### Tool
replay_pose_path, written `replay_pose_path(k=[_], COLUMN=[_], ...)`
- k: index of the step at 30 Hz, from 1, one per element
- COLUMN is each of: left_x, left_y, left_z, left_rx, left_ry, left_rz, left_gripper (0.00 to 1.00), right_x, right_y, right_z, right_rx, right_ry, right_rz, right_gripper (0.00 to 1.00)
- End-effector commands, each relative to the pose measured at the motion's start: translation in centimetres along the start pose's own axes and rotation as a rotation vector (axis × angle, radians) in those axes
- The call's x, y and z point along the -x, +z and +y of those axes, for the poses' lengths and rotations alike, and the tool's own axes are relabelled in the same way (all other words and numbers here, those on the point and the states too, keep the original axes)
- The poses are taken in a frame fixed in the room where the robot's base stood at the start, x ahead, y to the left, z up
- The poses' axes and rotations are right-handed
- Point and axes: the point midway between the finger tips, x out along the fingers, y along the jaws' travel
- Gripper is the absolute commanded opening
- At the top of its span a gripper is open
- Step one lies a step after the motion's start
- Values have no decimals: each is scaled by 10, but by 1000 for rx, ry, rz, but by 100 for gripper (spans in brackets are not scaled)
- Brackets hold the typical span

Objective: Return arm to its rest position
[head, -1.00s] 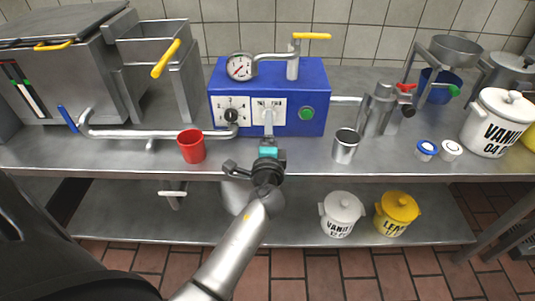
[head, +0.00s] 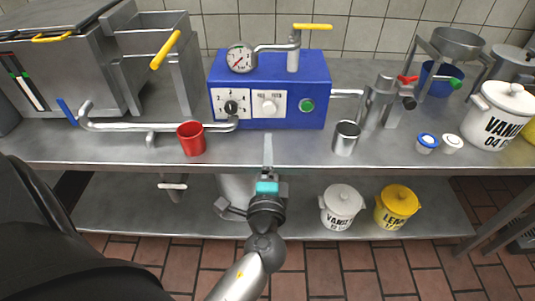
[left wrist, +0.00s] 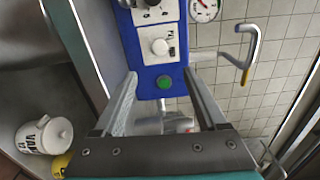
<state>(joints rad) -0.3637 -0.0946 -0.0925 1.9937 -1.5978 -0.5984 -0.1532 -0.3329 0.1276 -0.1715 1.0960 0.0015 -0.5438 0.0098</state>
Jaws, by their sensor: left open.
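My left gripper (head: 268,145) is in front of the counter's front edge in the head view, its fingers pointing at the blue machine (head: 265,72). It is open with nothing between its fingers. In the left wrist view the two fingers (left wrist: 162,85) are spread apart, and the blue machine with its white knob (left wrist: 160,46) and green button (left wrist: 165,81) shows beyond them. The gripper is apart from the machine. My right gripper is not in view.
A red cup (head: 191,139) and a metal cup (head: 345,138) stand on the steel counter (head: 300,155). Small containers (head: 427,143) and a large vanilla pot (head: 497,117) are at right. A white pot (head: 341,207) and a yellow pot (head: 397,207) sit on the lower shelf.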

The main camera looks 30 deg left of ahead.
Motion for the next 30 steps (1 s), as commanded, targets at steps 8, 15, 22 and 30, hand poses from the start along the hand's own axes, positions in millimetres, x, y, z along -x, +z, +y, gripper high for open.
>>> replay_pose_path(k=[8,15,22,30], left_x=[0,3,44,132], left_y=[0,-16,-33,3], left_z=[0,56,200,336], left_rx=[0,48,204,426], left_ry=[1,146,548,993], left_rz=[1,67,151,38], left_gripper=[74,74,74,74], right_x=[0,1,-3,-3], right_y=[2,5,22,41], right_z=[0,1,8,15], right_rx=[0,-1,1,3], right_ry=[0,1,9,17], right_rz=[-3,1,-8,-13], right_gripper=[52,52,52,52])
